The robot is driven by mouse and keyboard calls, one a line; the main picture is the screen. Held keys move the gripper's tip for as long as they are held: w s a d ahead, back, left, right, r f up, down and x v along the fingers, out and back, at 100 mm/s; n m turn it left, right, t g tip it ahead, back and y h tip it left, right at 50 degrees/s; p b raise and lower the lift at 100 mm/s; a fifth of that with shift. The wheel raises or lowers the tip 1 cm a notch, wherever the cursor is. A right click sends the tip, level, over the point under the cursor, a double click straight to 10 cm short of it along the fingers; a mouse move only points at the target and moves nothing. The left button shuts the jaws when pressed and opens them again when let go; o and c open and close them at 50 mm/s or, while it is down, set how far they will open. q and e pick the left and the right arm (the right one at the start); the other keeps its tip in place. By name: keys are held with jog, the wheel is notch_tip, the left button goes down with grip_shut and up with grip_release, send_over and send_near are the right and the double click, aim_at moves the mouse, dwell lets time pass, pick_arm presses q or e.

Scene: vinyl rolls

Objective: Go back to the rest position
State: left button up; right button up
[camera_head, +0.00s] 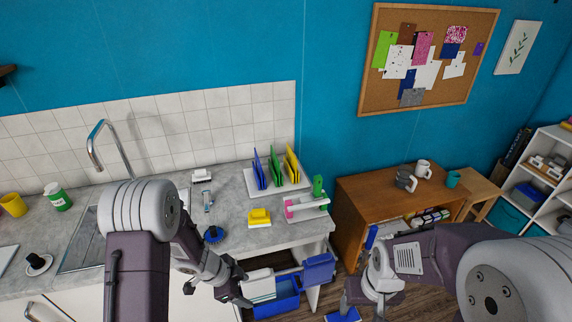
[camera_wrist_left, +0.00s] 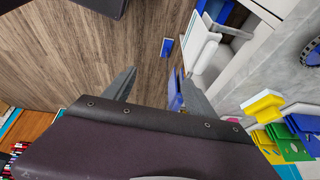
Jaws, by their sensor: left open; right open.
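My left gripper (camera_head: 216,291) hangs low in front of the counter in the head view. In the left wrist view its two fingers (camera_wrist_left: 160,88) are spread, with only wood floor and distant things showing between them. My right gripper (camera_head: 362,304) is at the bottom of the head view, right of the counter's end, with its fingers apart and nothing seen between them. Both arms are bent, and their large grey joints fill the lower left and lower right.
The counter (camera_head: 235,232) holds a rack of blue, green and yellow sheets (camera_head: 276,170), a yellow block (camera_head: 259,217) and a pink-and-green item (camera_head: 306,205). A wooden cabinet (camera_head: 372,190) with mugs stands to the right.

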pick_arm(q)
jog(key=w+a+r+n+t+y+b, duration=0.3)
jog(key=w+a+r+n+t+b, duration=0.15)
jog(key=r+n+b, duration=0.2)
jog(key=s+f+n+g, duration=0.1)
jog(key=s+n+g, duration=0.1)
jog(key=s+n, duration=0.2)
jog(key=s+f+n+g+y, duration=0.1)
jog(key=s+n, duration=0.4)
jog(key=s, duration=0.5)
jog(key=shift+s+a+f+g+b, duration=0.15)
jog(key=shift+a+f+g+b, duration=0.3)
jog(key=shift+g, duration=0.7)
pick_arm(e)
notch_tip(320, 180, down, 8)
jog(key=shift+w, duration=0.45)
pick_arm(q)
jog(key=shift+f, duration=0.2)
